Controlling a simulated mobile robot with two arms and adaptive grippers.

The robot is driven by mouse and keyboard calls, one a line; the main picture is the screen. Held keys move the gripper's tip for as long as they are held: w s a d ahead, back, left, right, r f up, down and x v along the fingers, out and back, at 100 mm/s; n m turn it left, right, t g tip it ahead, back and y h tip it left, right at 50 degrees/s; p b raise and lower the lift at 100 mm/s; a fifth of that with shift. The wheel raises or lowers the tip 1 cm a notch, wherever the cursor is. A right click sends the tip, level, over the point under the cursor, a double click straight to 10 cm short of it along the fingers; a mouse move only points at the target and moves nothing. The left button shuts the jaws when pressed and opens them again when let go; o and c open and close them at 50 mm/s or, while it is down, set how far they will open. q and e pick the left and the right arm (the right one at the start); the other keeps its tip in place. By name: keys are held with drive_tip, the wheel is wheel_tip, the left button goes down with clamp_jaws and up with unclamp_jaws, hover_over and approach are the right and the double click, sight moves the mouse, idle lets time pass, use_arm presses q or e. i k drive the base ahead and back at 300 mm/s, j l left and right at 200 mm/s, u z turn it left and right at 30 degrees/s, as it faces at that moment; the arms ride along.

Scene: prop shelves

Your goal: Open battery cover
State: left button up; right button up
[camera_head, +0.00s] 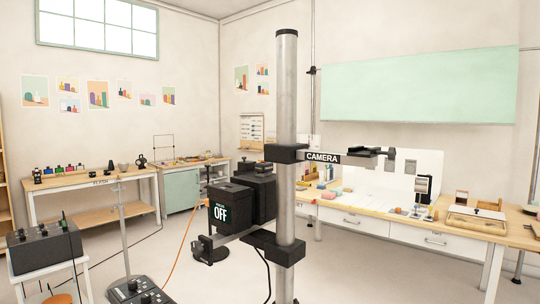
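A tall grey column (287,110) stands in the middle of the view. An upper arm labelled CAMERA (322,157) reaches right from it and ends in a dark bracket (388,152) with a small grey block. A black box marked OFF (228,204) sits at the column's left, above a lower black arm (232,238). A second black box (262,190) is behind it. I cannot make out which part is a battery cover, or whether one is open. Neither of my grippers is in view.
A white worktable (435,234) with drawers and many small items stands at the right. A wooden bench (92,182) and a green cabinet (181,190) line the back. A control box (45,246) is at the left. An orange cable (181,250) runs to the floor.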

sight(246, 166)
drive_tip(key=i+j+z, duration=0.1)
drive_tip(key=z, duration=0.35)
drive_tip(key=j+z, duration=0.25)
drive_tip(key=z, duration=0.2)
drive_tip(key=j+z, duration=0.2)
drive_tip(key=z, duration=0.3)
drive_tip(key=j+z, duration=0.25)
drive_tip(key=z, duration=0.2)
drive_tip(key=k+j+z, duration=0.2)
drive_tip(key=j, duration=0.2)
drive_tip(key=j+z, duration=0.15)
drive_tip(key=j, duration=0.3)
drive_tip(key=k+j+z, duration=0.2)
drive_tip(key=j, duration=0.2)
drive_tip(key=k+j+z, duration=0.15)
drive_tip(key=j, duration=0.25)
drive_tip(key=k+j+z, duration=0.2)
drive_tip(key=j, duration=0.15)
drive_tip(key=k+j+z, duration=0.2)
drive_tip(key=j, duration=0.15)
drive_tip(key=i, duration=0.1)
